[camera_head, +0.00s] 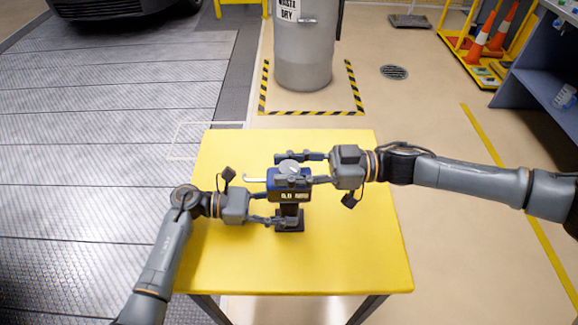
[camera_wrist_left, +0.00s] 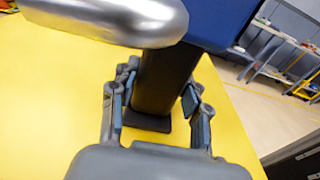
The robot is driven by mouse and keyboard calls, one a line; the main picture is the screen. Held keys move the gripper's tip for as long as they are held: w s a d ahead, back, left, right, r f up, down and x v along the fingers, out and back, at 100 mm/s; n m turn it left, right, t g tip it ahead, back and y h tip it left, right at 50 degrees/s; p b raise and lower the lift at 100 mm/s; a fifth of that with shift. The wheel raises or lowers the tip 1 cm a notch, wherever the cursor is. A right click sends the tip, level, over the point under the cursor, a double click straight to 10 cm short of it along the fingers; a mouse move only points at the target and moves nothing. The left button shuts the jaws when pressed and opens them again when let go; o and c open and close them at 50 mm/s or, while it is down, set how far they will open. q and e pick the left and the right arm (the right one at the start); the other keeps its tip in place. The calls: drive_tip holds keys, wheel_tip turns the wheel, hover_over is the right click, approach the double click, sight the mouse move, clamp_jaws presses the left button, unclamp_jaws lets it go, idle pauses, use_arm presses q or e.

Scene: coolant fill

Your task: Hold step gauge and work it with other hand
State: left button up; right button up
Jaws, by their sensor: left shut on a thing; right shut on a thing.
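The step gauge has a blue head (camera_head: 291,196) with a lit display that seems to read 0.0 mm, a dark post and a dark square base (camera_head: 290,224). It stands upright on the yellow table. A round silver-grey knob (camera_head: 289,167) tops it and a pale hooked arm (camera_head: 254,181) sticks out left. My left gripper (camera_head: 284,208) is shut on the post (camera_wrist_left: 165,75), below the head, with fingers on both sides in the left wrist view. My right gripper (camera_head: 290,168) is shut at the knob from the right; its exact contact is partly hidden.
The yellow table (camera_head: 342,255) is otherwise clear. Behind it a grey waste bin (camera_head: 303,55) stands inside black-and-yellow floor tape. A yellow rack with orange cones (camera_head: 482,40) and a blue-grey shelf (camera_head: 535,80) stand at the right. Metal floor plates lie at the left.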

drive_tip(key=shift+w+n+g, duration=0.1)
drive_tip(key=shift+n+g, duration=0.7)
drive_tip(key=shift+g, duration=0.7)
drive_tip(key=shift+d, duration=0.1)
drive_tip(key=o, duration=1.2)
drive_tip(key=v, duration=1.2)
drive_tip(key=shift+r, duration=0.2)
